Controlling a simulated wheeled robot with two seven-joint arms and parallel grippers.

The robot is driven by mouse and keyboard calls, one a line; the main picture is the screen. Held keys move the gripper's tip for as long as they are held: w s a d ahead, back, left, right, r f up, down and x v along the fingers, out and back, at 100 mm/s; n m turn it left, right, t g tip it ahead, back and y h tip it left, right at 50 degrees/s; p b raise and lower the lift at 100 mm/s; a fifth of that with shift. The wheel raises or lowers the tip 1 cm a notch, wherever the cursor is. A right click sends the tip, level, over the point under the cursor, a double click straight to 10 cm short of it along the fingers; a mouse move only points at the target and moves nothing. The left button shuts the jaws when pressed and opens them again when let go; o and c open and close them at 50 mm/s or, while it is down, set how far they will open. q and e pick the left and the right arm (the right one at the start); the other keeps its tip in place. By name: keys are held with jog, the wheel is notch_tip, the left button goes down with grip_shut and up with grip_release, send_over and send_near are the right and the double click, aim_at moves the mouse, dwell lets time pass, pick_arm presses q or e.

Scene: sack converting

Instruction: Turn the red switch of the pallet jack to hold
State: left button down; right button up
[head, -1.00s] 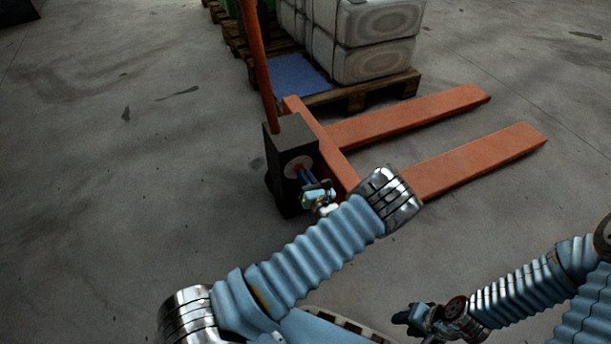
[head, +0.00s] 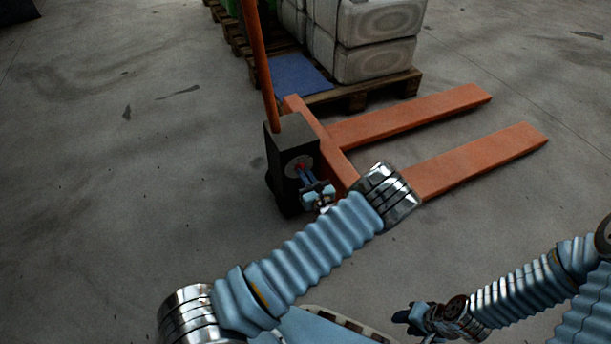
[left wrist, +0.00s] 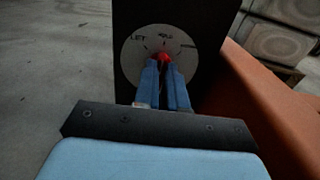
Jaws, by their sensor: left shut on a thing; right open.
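The orange pallet jack (head: 335,150) stands on the floor with its dark box (head: 287,148) at the handle end. On the box is a round pale dial plate (left wrist: 183,52), which also shows in the head view (head: 292,161). The red switch (left wrist: 164,58) sits at the plate's middle, partly hidden by my fingers. Lettering shows at the plate's upper left and top; the top word looks like "HOLD". My left gripper (left wrist: 164,68) is shut on the red switch, its blue fingers on either side. My right gripper (head: 408,316) is open and empty at the lower right, away from the jack.
Wooden pallets with wrapped pale sacks (head: 375,40) and a blue sheet (head: 298,77) stand behind the jack. The jack's orange handle (head: 258,60) rises at the box. The two forks (head: 470,160) reach right.

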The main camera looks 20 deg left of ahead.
pick_arm(q)
jog(key=c, duration=1.2)
grip_release()
jog(key=p+v, duration=0.1)
jog(key=v, duration=1.3)
jog(key=shift+a, duration=0.1)
